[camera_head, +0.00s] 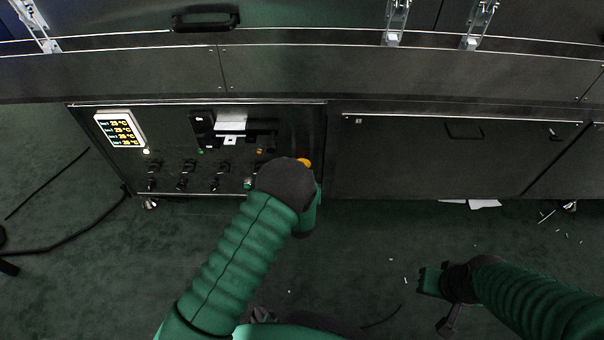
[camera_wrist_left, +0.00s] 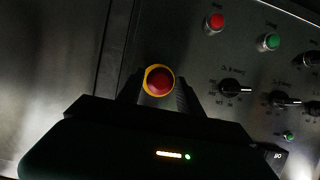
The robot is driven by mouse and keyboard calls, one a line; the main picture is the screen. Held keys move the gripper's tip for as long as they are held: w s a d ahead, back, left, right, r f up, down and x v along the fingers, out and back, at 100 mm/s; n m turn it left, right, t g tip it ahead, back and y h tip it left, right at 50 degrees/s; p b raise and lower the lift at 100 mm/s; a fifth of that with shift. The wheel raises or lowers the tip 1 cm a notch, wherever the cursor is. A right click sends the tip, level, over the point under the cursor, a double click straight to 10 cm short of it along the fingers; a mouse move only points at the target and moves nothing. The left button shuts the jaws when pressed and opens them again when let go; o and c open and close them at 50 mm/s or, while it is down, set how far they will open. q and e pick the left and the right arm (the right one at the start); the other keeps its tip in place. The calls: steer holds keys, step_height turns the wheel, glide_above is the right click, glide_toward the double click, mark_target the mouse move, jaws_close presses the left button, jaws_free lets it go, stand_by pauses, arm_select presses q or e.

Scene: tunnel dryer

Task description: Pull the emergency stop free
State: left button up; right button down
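The emergency stop (camera_wrist_left: 159,81) is a red button with a yellow ring on the dark control panel. In the left wrist view it shows between the two fingers of my left gripper (camera_wrist_left: 158,94), which stand apart on either side of it. I cannot tell whether the fingers touch it. In the head view only a yellow edge of the emergency stop (camera_head: 304,162) shows beside my left wrist, and my left fingertips are hidden. My right gripper (camera_head: 424,281) is low at the right, over the floor and away from the panel; its opening is unclear.
The control panel also carries a red button (camera_wrist_left: 214,22), a green button (camera_wrist_left: 268,41) and several black rotary knobs (camera_wrist_left: 234,87). A lit temperature display (camera_head: 121,130) is at its upper left. The green floor (camera_head: 370,240) between my arms is mostly clear, with small scraps.

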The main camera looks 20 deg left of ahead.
arm_select(q)
steer(key=shift+o, duration=1.2)
steer(key=shift+r, duration=0.1)
steer(key=p+v, duration=0.8)
steer(key=v, duration=0.8)
steer(key=shift+s+d, duration=0.15)
steer(key=shift+s, duration=0.25)
